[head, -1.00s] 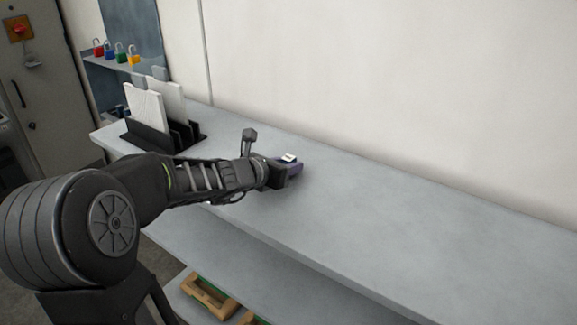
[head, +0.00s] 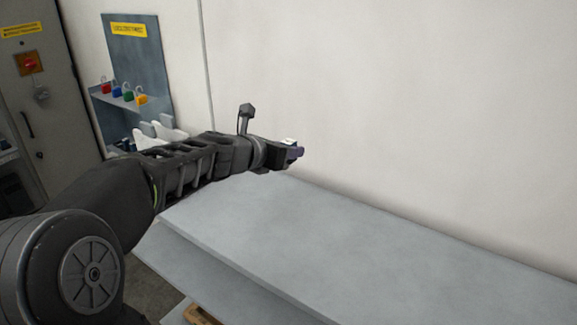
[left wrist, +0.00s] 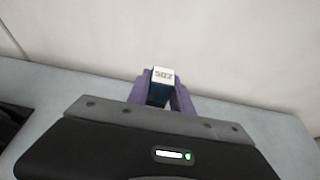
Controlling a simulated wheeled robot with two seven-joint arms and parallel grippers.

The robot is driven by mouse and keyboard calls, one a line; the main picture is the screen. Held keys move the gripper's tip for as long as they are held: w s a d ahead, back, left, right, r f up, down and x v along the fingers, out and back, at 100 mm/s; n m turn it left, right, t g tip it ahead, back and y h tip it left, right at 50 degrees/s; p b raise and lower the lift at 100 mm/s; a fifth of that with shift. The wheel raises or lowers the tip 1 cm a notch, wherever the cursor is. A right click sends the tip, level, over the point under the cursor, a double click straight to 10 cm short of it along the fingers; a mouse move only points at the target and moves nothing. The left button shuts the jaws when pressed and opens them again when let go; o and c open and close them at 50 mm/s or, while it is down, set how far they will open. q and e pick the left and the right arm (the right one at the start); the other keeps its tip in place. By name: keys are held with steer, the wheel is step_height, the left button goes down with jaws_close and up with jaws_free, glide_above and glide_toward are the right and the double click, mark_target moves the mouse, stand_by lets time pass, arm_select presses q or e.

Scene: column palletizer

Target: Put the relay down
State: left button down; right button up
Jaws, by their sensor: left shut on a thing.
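The relay (left wrist: 161,84) is a small block with a white top marked "502" and a dark blue body. My left gripper (left wrist: 162,97) is shut on it, with a purple finger on each side in the left wrist view. In the head view, the relay's pale top (head: 290,142) shows at the tip of my left gripper (head: 297,152), which looks raised above the grey bench top (head: 330,235) near the wall. The relay's lower part is hidden by the fingers. My right gripper is not in view.
The bench top to the right is bare. White boards (head: 160,134) stand behind my left arm. A lockout board (head: 133,60) with several coloured padlocks on a small shelf is at the back left. A plain wall (head: 390,90) runs behind the bench. A wooden-edged item (head: 201,315) shows low down.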

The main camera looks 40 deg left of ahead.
mark_target(286, 140)
arm_select(q)
step_height(286, 140, up, 9)
steer(key=p, duration=0.2)
steer(key=shift+r+p, duration=0.15)
steer(key=shift+p, duration=0.25)
steer(key=shift+a, duration=0.1)
stand_by(0.4)
steer(key=shift+a+r+y, duration=0.1)
steer(key=shift+a+y, duration=0.15)
steer(key=shift+y, duration=0.05)
steer(key=a+f+n+y, duration=0.3)
steer(key=f, duration=0.1)
steer(key=w+d+f+g, duration=0.1)
steer(key=w+d+f, duration=0.2)
steer(key=d+f, duration=0.4)
steer(key=s+d+f+m+h, duration=0.1)
steer(key=d+f, duration=0.3)
steer(key=d, duration=0.2)
steer(key=d+f+m+h, duration=0.1)
steer(key=d+f, duration=0.3)
steer(key=d, duration=0.3)
steer(key=s+d+f+m+t+h, duration=0.1)
steer(key=d+f, duration=0.4)
steer(key=d, duration=0.2)
steer(key=shift+s+h, duration=0.35)
steer(key=shift+h, duration=0.05)
